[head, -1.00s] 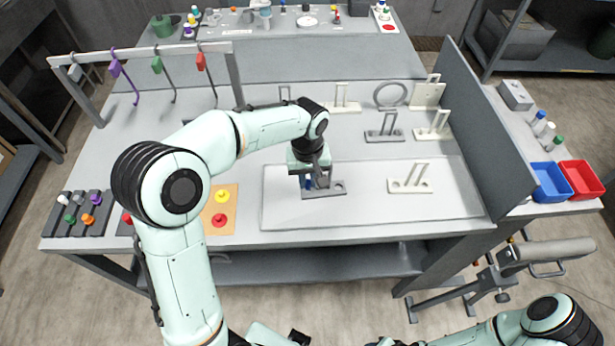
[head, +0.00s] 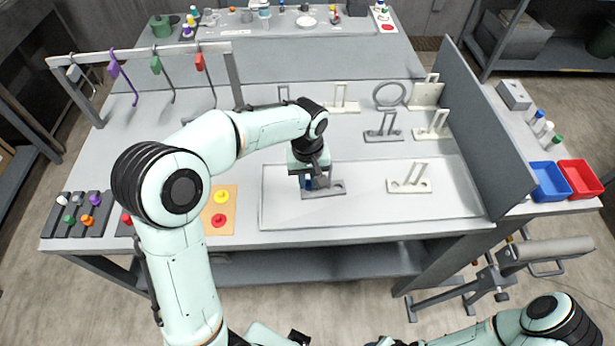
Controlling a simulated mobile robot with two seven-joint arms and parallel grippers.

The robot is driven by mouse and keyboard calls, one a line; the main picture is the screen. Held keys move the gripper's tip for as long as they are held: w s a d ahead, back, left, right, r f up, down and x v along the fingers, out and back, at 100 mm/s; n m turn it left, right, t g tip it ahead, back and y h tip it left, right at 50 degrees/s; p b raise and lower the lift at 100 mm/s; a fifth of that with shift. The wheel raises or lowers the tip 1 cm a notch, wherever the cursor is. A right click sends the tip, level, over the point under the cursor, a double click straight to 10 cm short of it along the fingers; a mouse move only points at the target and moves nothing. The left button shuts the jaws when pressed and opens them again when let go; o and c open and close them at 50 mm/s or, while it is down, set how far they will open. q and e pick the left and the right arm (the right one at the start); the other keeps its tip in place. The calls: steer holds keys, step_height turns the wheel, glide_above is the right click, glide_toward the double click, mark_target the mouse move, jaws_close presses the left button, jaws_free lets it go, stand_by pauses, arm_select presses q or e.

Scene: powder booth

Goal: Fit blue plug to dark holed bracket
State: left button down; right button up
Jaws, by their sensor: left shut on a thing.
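The dark holed bracket (head: 336,187) lies on the light tray (head: 280,217) near the middle of the table. My left gripper (head: 309,182) points down at the bracket's left end and is shut on the blue plug (head: 308,184). Only a little blue shows between and beside the fingers. The plug is at or just above the bracket's left part; I cannot tell whether it sits in a hole. A hole shows at the bracket's right end. My right arm shows at the bottom right, but its gripper cannot be made out.
A white bracket (head: 409,186) stands on the tray to the right. More brackets (head: 384,134) stand behind the tray. A tan board (head: 220,209) with yellow and red plugs lies left. A rack with hanging hooks (head: 140,52) and a grey partition (head: 480,130) flank the table.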

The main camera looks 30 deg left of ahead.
arm_select(q)
steer(key=shift+s+f, duration=0.1)
steer(key=shift+f, duration=0.5)
arm_select(e)
steer(key=shift+s+f, duration=0.3)
arm_select(q)
steer(key=c, duration=1)
jaws_free()
steer(key=shift+c, duration=0.2)
steer(key=shift+o, duration=0.2)
steer(key=shift+s+f+b, duration=0.1)
steer(key=shift+s+b, duration=0.05)
steer(key=shift+b, duration=0.15)
steer(key=shift+d, duration=0.1)
step_height(320, 180, up, 14)
steer(key=p, duration=0.1)
steer(key=shift+a+p, duration=0.2)
steer(key=shift+p, duration=0.2)
arm_select(e)
steer(key=shift+w+r, duration=0.95)
steer(key=shift+r, duration=0.15)
